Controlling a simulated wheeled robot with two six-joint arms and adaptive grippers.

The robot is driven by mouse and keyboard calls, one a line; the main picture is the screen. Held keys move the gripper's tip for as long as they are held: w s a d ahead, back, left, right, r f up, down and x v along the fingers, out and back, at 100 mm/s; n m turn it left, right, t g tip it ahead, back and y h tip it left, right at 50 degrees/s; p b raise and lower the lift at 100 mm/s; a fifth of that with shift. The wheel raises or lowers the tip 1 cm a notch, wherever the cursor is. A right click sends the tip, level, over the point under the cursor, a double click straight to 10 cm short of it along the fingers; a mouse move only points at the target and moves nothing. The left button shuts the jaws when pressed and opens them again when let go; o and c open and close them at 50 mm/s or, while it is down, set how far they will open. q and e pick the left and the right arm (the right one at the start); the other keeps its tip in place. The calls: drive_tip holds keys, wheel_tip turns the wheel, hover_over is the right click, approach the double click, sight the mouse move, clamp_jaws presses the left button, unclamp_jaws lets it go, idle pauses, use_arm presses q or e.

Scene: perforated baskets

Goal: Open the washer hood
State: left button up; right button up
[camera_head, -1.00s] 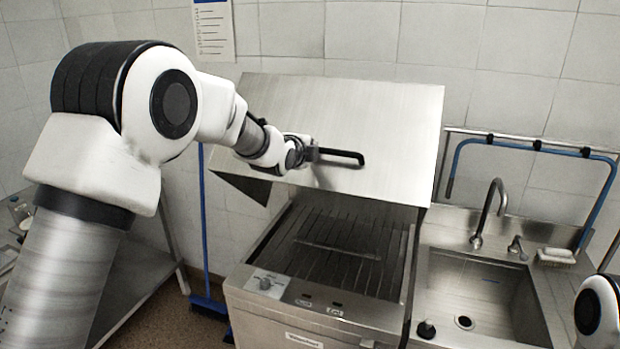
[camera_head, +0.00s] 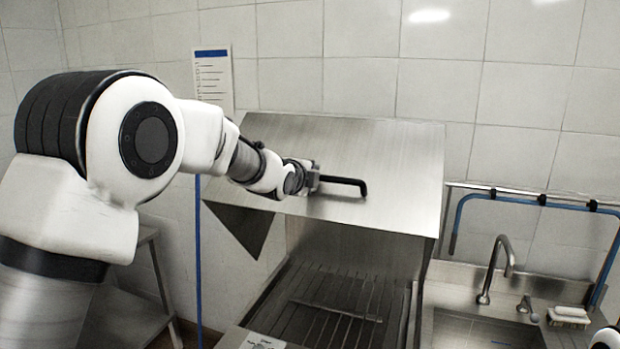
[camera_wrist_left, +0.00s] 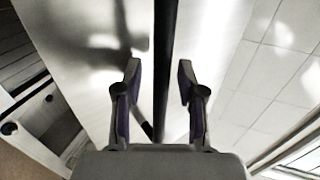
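The washer hood (camera_head: 395,165) is a slanted steel cover, raised in the head view. A gap shows between it and the washer's ribbed rack (camera_head: 330,305). Its black bar handle (camera_head: 343,181) sticks out at the front. My left gripper (camera_head: 312,178) is at the handle's left end. In the left wrist view, my left gripper (camera_wrist_left: 160,78) has its fingers apart, with the black handle (camera_wrist_left: 165,45) passing between them. Clear space shows on both sides of the bar. My right gripper is out of view.
A steel sink (camera_head: 480,330) with a tap (camera_head: 495,268) and a blue hose (camera_head: 455,222) stands right of the washer. A brush (camera_head: 569,318) lies on its ledge. A blue pole (camera_head: 198,260) and a steel shelf (camera_head: 130,312) are on the left.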

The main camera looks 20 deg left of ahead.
use_arm(q)
drive_tip(key=shift+w, duration=0.1)
drive_tip(key=v, duration=1.1)
drive_tip(key=shift+s, duration=0.35)
